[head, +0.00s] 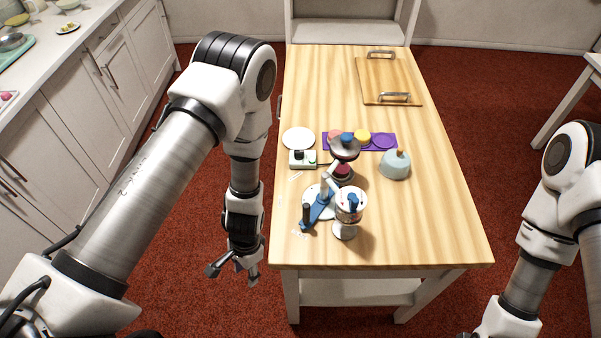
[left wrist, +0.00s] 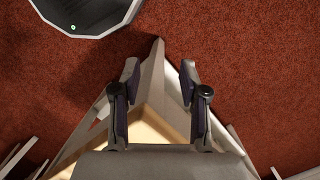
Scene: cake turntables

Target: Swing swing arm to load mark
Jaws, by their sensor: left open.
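The swing arm (head: 317,212) is a blue bar low on a white round base near the table's front left. A dark upright post (head: 306,213) stands at its near end and a light blue post (head: 324,187) at its far end. Small pale marks (head: 299,234) show on the wood near the arm; I cannot tell which is the load mark. My left gripper (head: 234,274) is open and empty, pointing down beyond the table's left edge, apart from the swing arm. Its open fingers also show in the left wrist view (left wrist: 160,76). My right gripper is out of view below the right arm.
A goblet-like stand (head: 345,230) with a blue-topped cup is close right of the swing arm. Behind are a grey-topped stand (head: 345,150), a small white device (head: 302,159), a white plate (head: 298,138), a purple mat (head: 385,148) and a pale blue pot (head: 395,166). The table's right front is clear.

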